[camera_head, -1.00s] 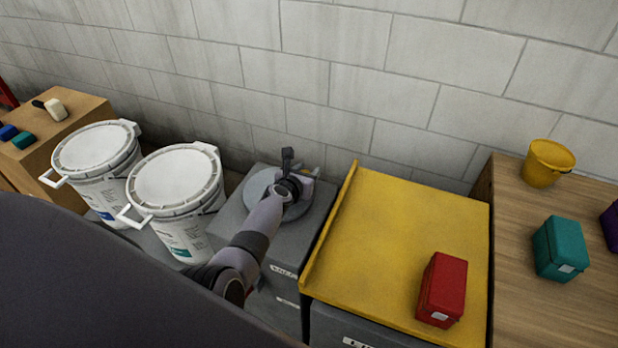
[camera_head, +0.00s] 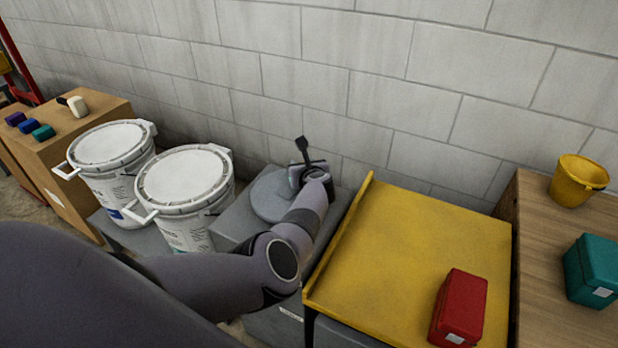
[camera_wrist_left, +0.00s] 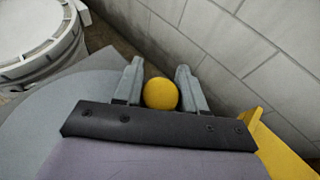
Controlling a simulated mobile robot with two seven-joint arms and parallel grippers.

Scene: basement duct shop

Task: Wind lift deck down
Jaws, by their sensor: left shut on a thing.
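The yellow lift deck (camera_head: 400,235) has a raised lip along its left edge and carries a red box (camera_head: 459,308). Left of it, a round grey wheel (camera_head: 269,196) lies on a grey housing (camera_head: 236,222). My left gripper (camera_head: 310,172) is at the wheel's right side, mostly hidden behind its own wrist. In the left wrist view, its fingers (camera_wrist_left: 159,80) are shut on a round yellow knob (camera_wrist_left: 161,94). The wheel shows there as a grey disc (camera_wrist_left: 75,103) at left. My right gripper is in neither view.
Two lidded white buckets (camera_head: 183,180) (camera_head: 108,146) stand left of the wheel. A wooden bench at right holds a yellow bucket (camera_head: 577,181) and a teal box (camera_head: 592,271). A block wall (camera_head: 380,80) closes off the back.

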